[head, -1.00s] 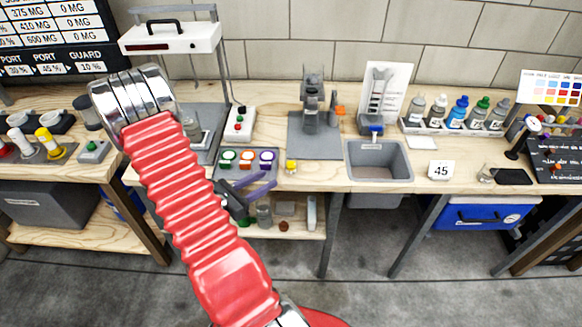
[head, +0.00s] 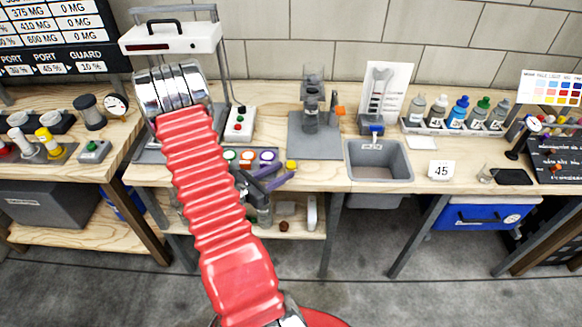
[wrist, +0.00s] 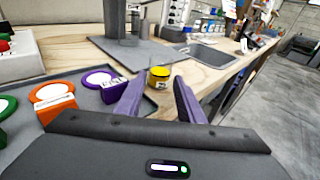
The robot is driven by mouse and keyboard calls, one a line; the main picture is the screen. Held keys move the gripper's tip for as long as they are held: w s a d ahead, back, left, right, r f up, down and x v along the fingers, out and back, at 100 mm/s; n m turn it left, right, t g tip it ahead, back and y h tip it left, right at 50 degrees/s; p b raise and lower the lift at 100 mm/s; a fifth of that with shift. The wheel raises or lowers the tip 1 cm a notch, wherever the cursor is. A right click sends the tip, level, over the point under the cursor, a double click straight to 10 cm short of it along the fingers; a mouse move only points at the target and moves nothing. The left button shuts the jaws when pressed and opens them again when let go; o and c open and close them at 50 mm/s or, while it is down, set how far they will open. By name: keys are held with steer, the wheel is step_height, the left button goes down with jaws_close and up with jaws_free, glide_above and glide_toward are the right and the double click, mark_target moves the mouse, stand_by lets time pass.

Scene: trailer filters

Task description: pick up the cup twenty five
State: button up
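A small clear cup with a yellow top or filling (wrist: 159,77) stands on the wooden bench, just right of the grey tray; it also shows in the head view (head: 291,165). It has a pale label, but I cannot read a number on it. My gripper (wrist: 160,98) is open and empty. Its two purple fingers point toward the cup, which appears ahead between the fingertips in the wrist view. In the head view my gripper (head: 276,177) is just left of and in front of the cup.
The grey tray (wrist: 112,115) holds green, orange (wrist: 54,93) and purple (wrist: 99,78) round pieces. A grey stand (head: 313,145) is behind the cup. Bare wood surrounds the cup.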

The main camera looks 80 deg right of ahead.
mark_target(287, 168)
steer(key=shift+x, duration=2.55)
steer(key=shift+w+f, duration=0.1)
steer(key=shift+c, duration=0.7)
steer(key=c, duration=0.5)
steer(key=shift+r, duration=5)
